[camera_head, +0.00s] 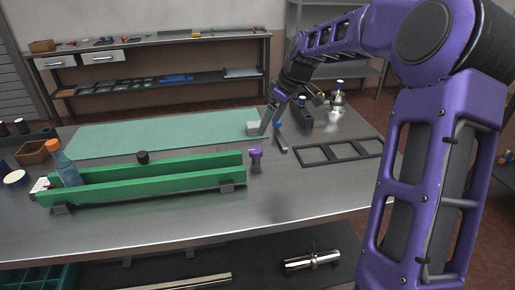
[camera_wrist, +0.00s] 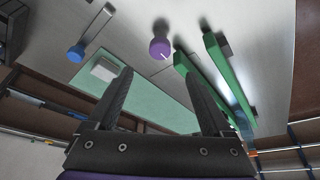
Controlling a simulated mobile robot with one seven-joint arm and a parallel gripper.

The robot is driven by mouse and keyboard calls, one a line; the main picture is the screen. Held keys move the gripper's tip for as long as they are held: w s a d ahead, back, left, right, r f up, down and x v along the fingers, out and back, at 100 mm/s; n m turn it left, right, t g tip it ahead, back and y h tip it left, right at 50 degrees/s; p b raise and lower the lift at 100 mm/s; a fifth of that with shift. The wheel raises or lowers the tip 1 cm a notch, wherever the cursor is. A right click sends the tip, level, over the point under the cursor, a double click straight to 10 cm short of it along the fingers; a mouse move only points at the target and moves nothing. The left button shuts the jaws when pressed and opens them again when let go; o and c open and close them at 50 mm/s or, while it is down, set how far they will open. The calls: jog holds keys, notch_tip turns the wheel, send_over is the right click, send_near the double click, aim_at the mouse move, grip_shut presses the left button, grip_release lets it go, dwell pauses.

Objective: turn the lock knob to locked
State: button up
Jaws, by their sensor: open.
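A purple knob (camera_head: 256,153) stands on the grey bench just past the right end of a green trough (camera_head: 150,184). In the wrist view the purple knob (camera_wrist: 160,47) shows a thin white mark on its top. It lies beyond and between my fingertips, apart from them. My gripper (camera_head: 271,122) is open, empty and above the bench, behind the knob and slightly to its right. Its two dark fingers also spread in the wrist view (camera_wrist: 155,73). No label tells me which way is locked.
A grey bar (camera_head: 282,141) with a blue end (camera_wrist: 76,52) lies right of the knob. A pale block (camera_head: 252,128) sits on the green mat (camera_head: 150,135). A black frame (camera_head: 340,151) lies farther right. The front bench strip is clear.

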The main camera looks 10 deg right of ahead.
aim_at(256, 149)
jog(key=b+x, duration=0.1)
jog(key=x, duration=1)
jog(key=shift+w+a+f, duration=0.1)
jog(key=shift+f, duration=0.15)
jog(key=shift+c, duration=0.2)
grip_shut()
